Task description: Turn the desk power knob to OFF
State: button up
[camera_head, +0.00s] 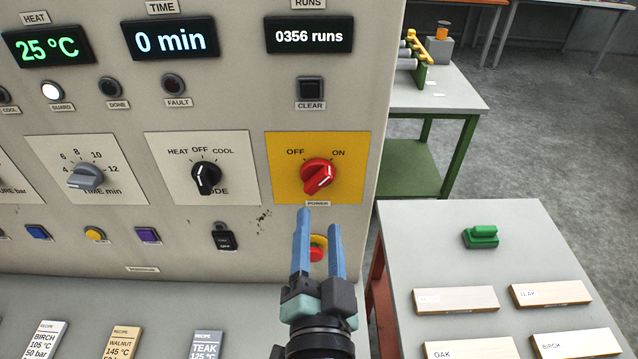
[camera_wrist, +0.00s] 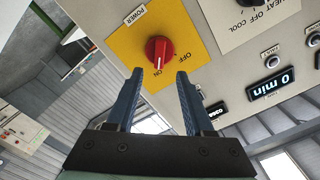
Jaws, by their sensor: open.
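The red power knob (camera_head: 318,174) sits on a yellow plate (camera_head: 282,190) on the panel's right side, with OFF printed upper left and ON upper right. Its white mark points to the upper right, toward ON. My gripper (camera_head: 319,220) is open and empty, its blue fingertips just below the knob in the head view. In the wrist view, which is turned over, the knob (camera_wrist: 160,50) appears beyond and between the open fingertips (camera_wrist: 159,74). No contact with the knob shows.
A red button (camera_head: 317,254) on yellow is partly hidden behind my fingers. The black mode knob (camera_head: 206,178) is left of the yellow plate. A CLEAR button (camera_head: 311,89) is above. A side table (camera_head: 400,225) with labelled wooden blocks and a green object (camera_head: 481,236) stands right.

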aim_at(320, 185)
jog(key=w+p, duration=0.1)
jog(key=w, duration=0.7)
jog(key=shift+p, duration=0.3)
jog(key=shift+d, duration=0.1)
grip_shut()
